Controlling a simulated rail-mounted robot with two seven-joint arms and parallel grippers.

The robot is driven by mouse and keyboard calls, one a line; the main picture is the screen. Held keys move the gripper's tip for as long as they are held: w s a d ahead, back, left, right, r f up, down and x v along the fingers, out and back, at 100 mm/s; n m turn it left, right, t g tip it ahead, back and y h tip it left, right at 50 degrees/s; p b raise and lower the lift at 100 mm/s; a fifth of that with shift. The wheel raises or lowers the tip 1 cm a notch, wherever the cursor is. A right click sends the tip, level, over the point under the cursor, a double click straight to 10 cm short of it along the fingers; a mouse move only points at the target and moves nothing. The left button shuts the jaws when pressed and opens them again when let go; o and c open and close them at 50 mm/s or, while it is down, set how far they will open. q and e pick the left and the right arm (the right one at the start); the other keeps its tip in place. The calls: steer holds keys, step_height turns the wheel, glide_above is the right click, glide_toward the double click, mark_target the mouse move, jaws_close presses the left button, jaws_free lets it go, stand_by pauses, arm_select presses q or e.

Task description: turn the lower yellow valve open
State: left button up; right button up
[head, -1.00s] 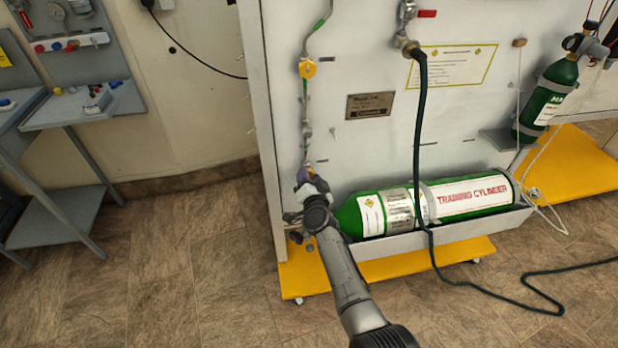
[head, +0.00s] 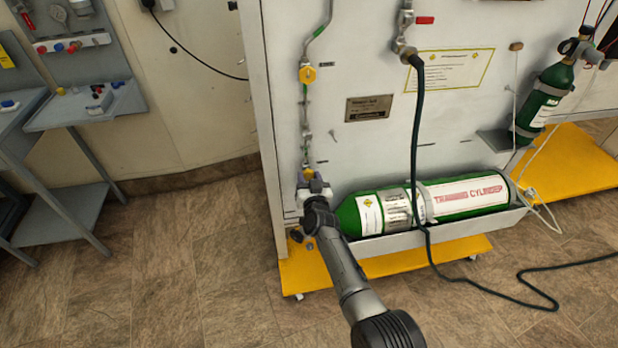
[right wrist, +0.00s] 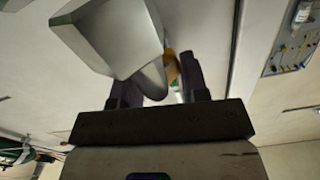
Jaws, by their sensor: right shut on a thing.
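The lower yellow valve (head: 308,173) sits low on the thin pipe at the left of the white panel, mostly hidden behind my right gripper in the head view. My right gripper (head: 314,187) is at the valve, its arm reaching up from below. In the right wrist view a bit of yellow (right wrist: 172,68) shows between the dark fingers (right wrist: 160,85), which are shut on the valve. A pale grey block covers part of it there. The upper yellow valve (head: 307,74) is higher on the same pipe. My left gripper is not in view.
A green training cylinder (head: 452,197) lies in a grey trough right of my right gripper. A dark hose (head: 416,130) hangs in front of the panel. A yellow base (head: 375,268) runs below. A grey bench (head: 88,105) stands left, with open floor between.

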stand_by(0.5)
steer(key=o, duration=0.9)
steer(key=shift+o, duration=0.2)
steer(key=shift+s+r+p, duration=0.1)
steer(key=shift+s+p, duration=0.1)
steer(key=shift+p, duration=0.3)
steer(key=s+d+p, duration=0.2)
steer(key=s+p, duration=1.1)
steer(key=p, duration=0.2)
steer(key=shift+s+d, duration=0.15)
